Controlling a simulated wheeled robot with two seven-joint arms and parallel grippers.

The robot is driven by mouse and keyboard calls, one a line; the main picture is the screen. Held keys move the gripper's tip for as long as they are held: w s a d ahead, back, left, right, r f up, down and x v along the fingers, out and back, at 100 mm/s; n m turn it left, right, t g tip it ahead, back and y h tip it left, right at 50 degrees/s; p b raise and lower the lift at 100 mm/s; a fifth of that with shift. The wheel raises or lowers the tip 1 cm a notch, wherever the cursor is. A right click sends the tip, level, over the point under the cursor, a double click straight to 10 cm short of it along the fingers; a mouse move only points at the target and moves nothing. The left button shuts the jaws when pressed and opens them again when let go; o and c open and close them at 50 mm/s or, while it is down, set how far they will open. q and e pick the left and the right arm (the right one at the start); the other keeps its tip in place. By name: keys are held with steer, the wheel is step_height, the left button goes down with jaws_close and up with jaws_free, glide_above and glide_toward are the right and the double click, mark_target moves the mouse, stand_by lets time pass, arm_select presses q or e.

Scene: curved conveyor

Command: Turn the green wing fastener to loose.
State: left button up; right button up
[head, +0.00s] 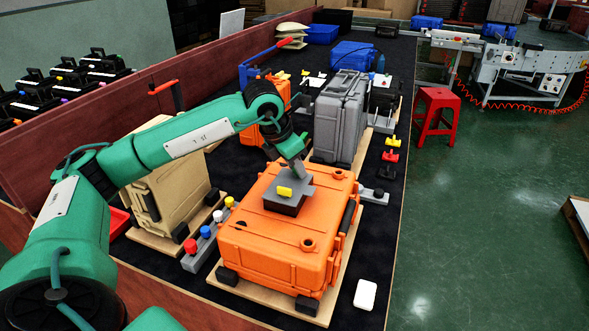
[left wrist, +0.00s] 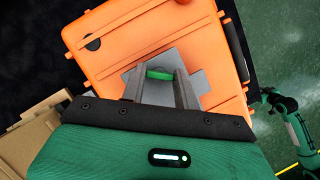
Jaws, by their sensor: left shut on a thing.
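The green wing fastener (left wrist: 158,74) sits on a grey plate (left wrist: 203,82) on top of an orange case (left wrist: 140,32). My left gripper (left wrist: 160,80) is shut on the fastener, with one finger on each side of it in the left wrist view. In the head view my left gripper (head: 298,176) points down at the far side of the grey block (head: 300,197) on the orange case (head: 275,241). The green fastener cannot be made out there. A yellow wing fastener (head: 285,191) shows on the near side of that block. My right gripper is not seen.
A tan case (head: 172,190) stands left and a grey case (head: 338,120) behind. A rack with coloured knobs (head: 204,240) lies left of the orange case. A white block (head: 365,294) lies at front right.

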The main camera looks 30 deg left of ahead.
arm_select(q)
steer(key=n+y+b, duration=0.1)
steer(key=n, duration=0.2)
steer(key=shift+d+n, duration=0.15)
steer(key=shift+n, duration=0.15)
steer(key=shift+n+y+b, duration=0.6)
steer(key=shift+n+y, duration=0.3)
steer(key=shift+n, duration=0.9)
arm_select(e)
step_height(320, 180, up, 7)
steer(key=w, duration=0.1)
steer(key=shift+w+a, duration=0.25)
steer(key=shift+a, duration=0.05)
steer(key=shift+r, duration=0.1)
arm_select(q)
steer(key=o, duration=1)
steer(key=shift+r, duration=0.15)
steer(key=p+v, duration=0.1)
steer(key=v, duration=1.2)
steer(key=shift+s+d+r, duration=0.1)
steer(key=shift+s+r, duration=0.1)
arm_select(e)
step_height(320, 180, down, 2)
